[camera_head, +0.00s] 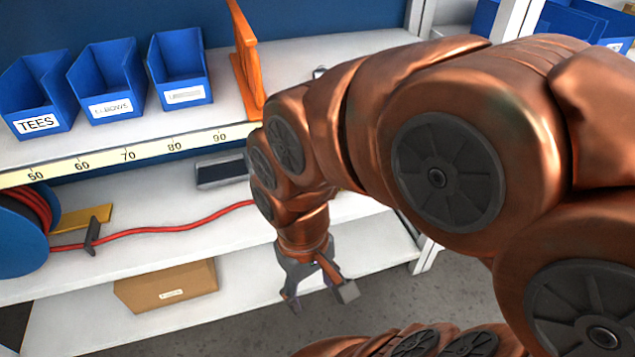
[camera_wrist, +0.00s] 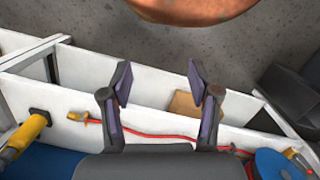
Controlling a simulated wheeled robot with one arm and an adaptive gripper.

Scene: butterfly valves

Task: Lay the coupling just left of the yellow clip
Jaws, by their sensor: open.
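My gripper (camera_head: 319,295) is open and empty, with its fingers pointing down in front of the shelves. In the wrist view the open fingers (camera_wrist: 159,80) have nothing between them. A small yellow clip-like piece (camera_wrist: 76,117) sits at one end of the red hose in the wrist view. Another yellow piece (camera_head: 82,228) with a dark grey part lies beside the hose reel in the head view. I cannot make out the coupling for certain; a small grey object (camera_head: 320,72), mostly hidden behind my arm, shows on the upper shelf.
A red hose (camera_head: 170,226) runs along the middle shelf from a blue reel (camera_head: 20,232). A cardboard box (camera_head: 166,288) sits on the lower shelf. Blue bins (camera_head: 108,82) and an orange upright (camera_head: 246,62) stand above. A yellow-handled fitting (camera_wrist: 24,136) shows in the wrist view.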

